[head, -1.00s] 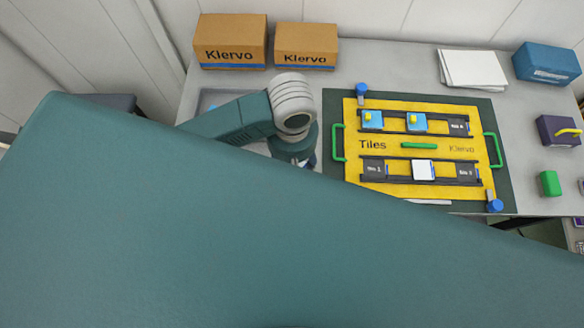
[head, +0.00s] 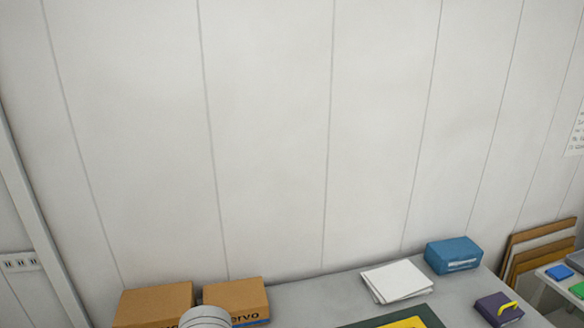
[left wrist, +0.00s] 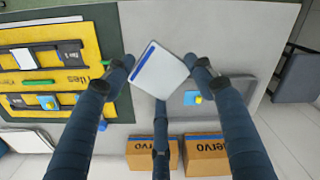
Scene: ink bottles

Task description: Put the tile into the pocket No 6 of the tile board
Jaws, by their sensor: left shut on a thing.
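In the left wrist view my left gripper (left wrist: 159,64) is shut on a white tile (left wrist: 163,74) with a blue stripe along one edge. The tile is tilted between the fingers. The yellow tile board (left wrist: 30,82) lies to the left, partly cut off. Its near row holds a blue tile with a yellow knob (left wrist: 48,102); the other row has a white tile (left wrist: 24,59) beside a dark pocket with printed lettering (left wrist: 72,54). Pocket No 6 cannot be made out. In the head view only a corner of the board (head: 408,323) shows. My right gripper is not in view.
A grey tray (left wrist: 225,88) holds another blue tile with a yellow knob (left wrist: 192,98). Two cardboard boxes (head: 150,303) stand at the back left. White paper (head: 397,280), a blue box (head: 453,254) and a purple block (head: 497,307) sit along the table's back and right.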

